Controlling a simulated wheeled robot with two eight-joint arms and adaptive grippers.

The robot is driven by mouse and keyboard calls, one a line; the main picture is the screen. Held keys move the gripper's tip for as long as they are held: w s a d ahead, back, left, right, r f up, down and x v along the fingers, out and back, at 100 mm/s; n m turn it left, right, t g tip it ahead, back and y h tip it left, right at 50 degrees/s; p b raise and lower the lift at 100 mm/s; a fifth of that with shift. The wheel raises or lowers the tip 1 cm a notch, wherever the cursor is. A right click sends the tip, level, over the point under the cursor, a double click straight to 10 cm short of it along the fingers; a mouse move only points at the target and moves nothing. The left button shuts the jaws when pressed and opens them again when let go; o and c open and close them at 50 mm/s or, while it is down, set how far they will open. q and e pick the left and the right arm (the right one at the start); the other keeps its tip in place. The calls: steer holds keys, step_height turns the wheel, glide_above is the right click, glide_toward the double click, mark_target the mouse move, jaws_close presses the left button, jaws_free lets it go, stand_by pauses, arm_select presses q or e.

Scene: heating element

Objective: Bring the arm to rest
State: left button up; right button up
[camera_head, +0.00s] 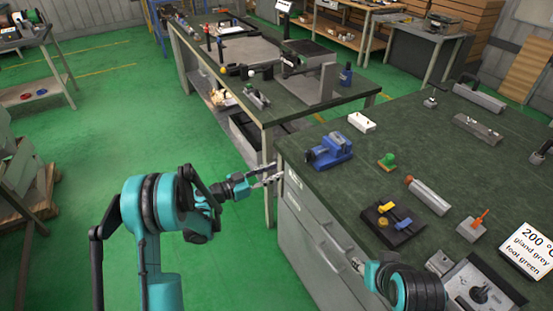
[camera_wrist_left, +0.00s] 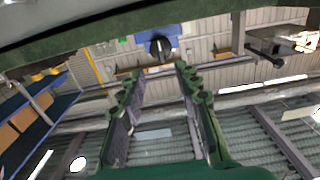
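My left arm comes in from the left of the head view, and its gripper (camera_head: 267,178) is in the air beside the near left corner of the green-topped workbench (camera_head: 350,200). In the left wrist view the two fingers of my left gripper (camera_wrist_left: 158,75) stand apart with nothing between them. My right arm shows at the bottom edge of the head view, over the bench's front edge. A small metallic part of my right gripper (camera_head: 357,265) shows there; its finger opening is too small to make out.
A blue vise (camera_head: 329,150), a green piece (camera_head: 387,161), a black fixture with yellow parts (camera_head: 392,222), a grey cylinder (camera_head: 428,195) and a sign (camera_head: 529,249) stand on the bench. Drawers (camera_head: 318,235) face my arms. A second bench (camera_head: 270,105) stands behind. Green floor at left is open.

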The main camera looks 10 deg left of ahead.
arm_select(q)
steer(key=s+d+r+n+g+y, duration=0.1)
steer(key=s+r+n+g+y, duration=0.2)
steer(key=s, duration=0.4)
steer(key=s+r+n+y, duration=0.3)
steer(key=s+r+y, duration=0.1)
steer(key=s, duration=0.3)
steer(key=s+a+f+n+y, duration=0.1)
steer(key=s+a+n+y, duration=0.1)
steer(key=s, duration=0.7)
steer(key=s+a+f+n+y, duration=0.1)
steer(key=s+a+n+y, duration=0.1)
steer(key=s+a+y, duration=0.3)
steer(key=s+a, duration=0.2)
steer(key=s, duration=0.2)
steer(key=shift+s+n+y, duration=0.3)
steer(key=shift+s+n, duration=0.05)
steer(key=shift+n, duration=0.05)
